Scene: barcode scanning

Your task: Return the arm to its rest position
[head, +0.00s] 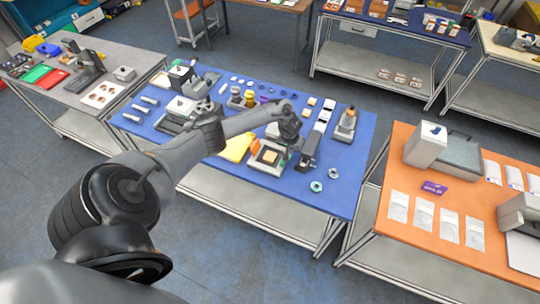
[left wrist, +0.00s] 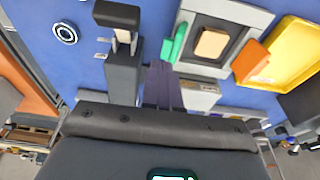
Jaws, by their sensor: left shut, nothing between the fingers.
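My left arm comes in from the lower left, and my left gripper (head: 288,130) is above the blue table (head: 335,190). In the left wrist view its dark fingers (left wrist: 162,85) are together with nothing between them. Below it is a grey device (head: 268,158) with a tan block on its dark plate; the tan block (left wrist: 211,43) also shows in the left wrist view. A dark upright device (head: 308,152) stands just right of the gripper; it also appears in the left wrist view (left wrist: 122,70). My right gripper is not in view.
A yellow tray (head: 237,147) lies left of the gripper, with an orange piece (left wrist: 251,60) at its edge. Small ring parts (head: 316,186) lie at the table's front right. An orange table (head: 395,235) stands to the right, a grey table (head: 118,60) to the left.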

